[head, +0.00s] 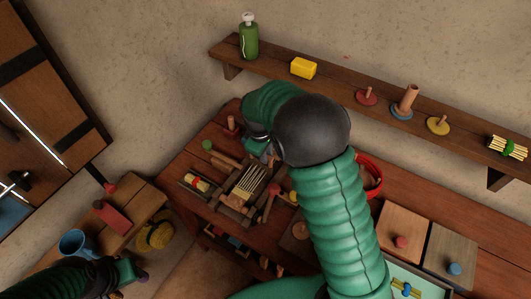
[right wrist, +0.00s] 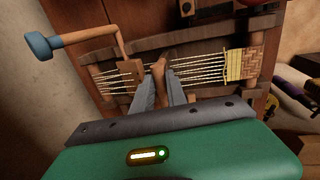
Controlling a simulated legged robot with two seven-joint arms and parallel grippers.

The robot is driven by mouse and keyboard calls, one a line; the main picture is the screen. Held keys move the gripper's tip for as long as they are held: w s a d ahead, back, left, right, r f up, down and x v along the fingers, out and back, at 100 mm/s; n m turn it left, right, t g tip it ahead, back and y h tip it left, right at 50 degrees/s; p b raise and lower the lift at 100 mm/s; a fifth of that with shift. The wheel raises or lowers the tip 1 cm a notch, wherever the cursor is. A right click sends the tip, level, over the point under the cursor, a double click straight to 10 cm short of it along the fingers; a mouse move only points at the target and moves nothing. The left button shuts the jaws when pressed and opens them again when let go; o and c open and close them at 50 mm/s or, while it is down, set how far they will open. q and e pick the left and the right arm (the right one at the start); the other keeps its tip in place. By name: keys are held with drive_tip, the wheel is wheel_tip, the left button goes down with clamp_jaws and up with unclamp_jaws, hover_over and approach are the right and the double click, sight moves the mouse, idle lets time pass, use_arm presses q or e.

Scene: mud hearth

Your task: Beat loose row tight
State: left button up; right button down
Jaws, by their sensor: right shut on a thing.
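A small wooden loom (head: 240,205) stands on the bench in the head view. In the right wrist view its frame (right wrist: 190,35) holds pale warp threads (right wrist: 200,76). At the right end are a brown woven band (right wrist: 257,62) and, beside it, a yellow row (right wrist: 234,65); any gap between them is too small to tell. My right gripper (right wrist: 160,88) is shut on a brown wooden piece, seemingly the beater (right wrist: 160,68), over the middle of the warp. Its lower end is hidden by the fingers. My left gripper (head: 132,272) is low at the left, away from the loom; its jaws are unclear.
A blue-knobbed handle (right wrist: 40,45) joins a wooden block (right wrist: 130,70) on the warp's left. A red-headed mallet (head: 272,190) lies right of the loom. A side table holds a blue mug (head: 73,243). A shelf (head: 340,85) runs along the wall above the bench.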

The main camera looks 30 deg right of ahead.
drive_tip(key=shift+a+r, duration=0.1)
drive_tip(key=shift+r, duration=0.05)
drive_tip(key=s+a+p, duration=0.1)
drive_tip(key=s+a, duration=0.2)
drive_tip(key=a, duration=0.2)
drive_tip(key=shift+a, duration=0.4)
drive_tip(key=shift+s+p, duration=0.1)
drive_tip(key=shift+p, duration=0.2)
drive_tip(key=c, duration=1.7)
unclamp_jaws()
drive_tip(key=o, duration=0.4)
drive_tip(key=shift+s, duration=0.1)
drive_tip(key=v, duration=1.6)
drive_tip(key=shift+a+r, duration=0.1)
drive_tip(key=shift+r, duration=0.2)
